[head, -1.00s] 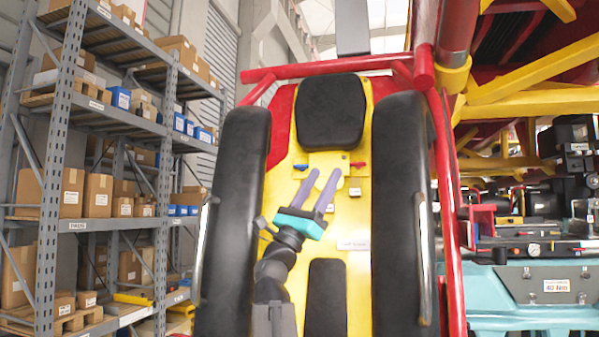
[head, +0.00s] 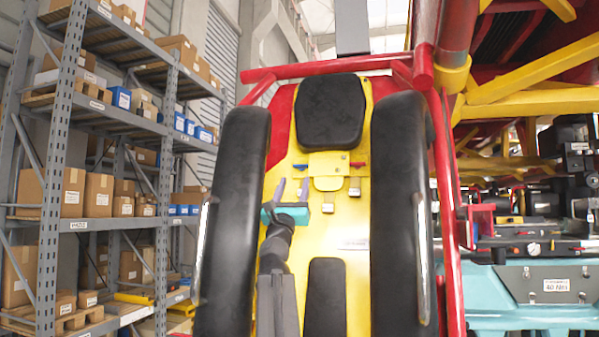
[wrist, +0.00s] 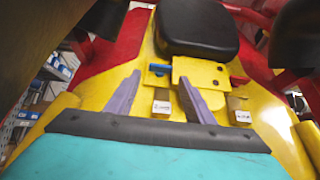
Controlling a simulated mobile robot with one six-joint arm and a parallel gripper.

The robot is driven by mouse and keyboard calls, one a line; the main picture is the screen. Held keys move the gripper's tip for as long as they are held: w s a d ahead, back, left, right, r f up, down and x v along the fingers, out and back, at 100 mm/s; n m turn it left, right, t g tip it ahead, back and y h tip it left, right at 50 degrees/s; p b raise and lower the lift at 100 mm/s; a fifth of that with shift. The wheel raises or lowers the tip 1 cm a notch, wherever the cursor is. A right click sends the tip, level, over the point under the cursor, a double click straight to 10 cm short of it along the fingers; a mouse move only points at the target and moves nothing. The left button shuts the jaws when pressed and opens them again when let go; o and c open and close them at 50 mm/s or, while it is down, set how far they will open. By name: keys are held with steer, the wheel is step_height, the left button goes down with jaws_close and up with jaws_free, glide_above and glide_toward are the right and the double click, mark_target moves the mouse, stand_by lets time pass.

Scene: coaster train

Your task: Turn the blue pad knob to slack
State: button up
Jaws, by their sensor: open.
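The blue pad knob (head: 300,167) is a small lever on the yellow seat back, below the black headrest, left of a yellow plate. In the wrist view the blue knob (wrist: 160,69) lies roughly sideways, ahead of and between my fingertips. My gripper (head: 291,187) has a teal body and two purple fingers, spread open and empty. In the head view it is just below the blue knob. In the wrist view its fingers (wrist: 160,80) point toward the knob; whether they touch it I cannot tell.
A red knob (head: 357,164) sits right of the yellow plate (head: 328,171). The black headrest (head: 332,112) is above. Black side pads (head: 243,200) and (head: 402,200) flank the seat. Small labelled blocks (head: 328,208) and (head: 354,187) stick out below the knobs.

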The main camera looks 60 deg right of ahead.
mark_target(300, 167)
steer(key=shift+d, duration=0.15)
steer(key=shift+p+x, duration=1.2)
steer(key=shift+x, duration=2.5)
steer(key=shift+c, duration=0.3)
steer(key=c, duration=0.7)
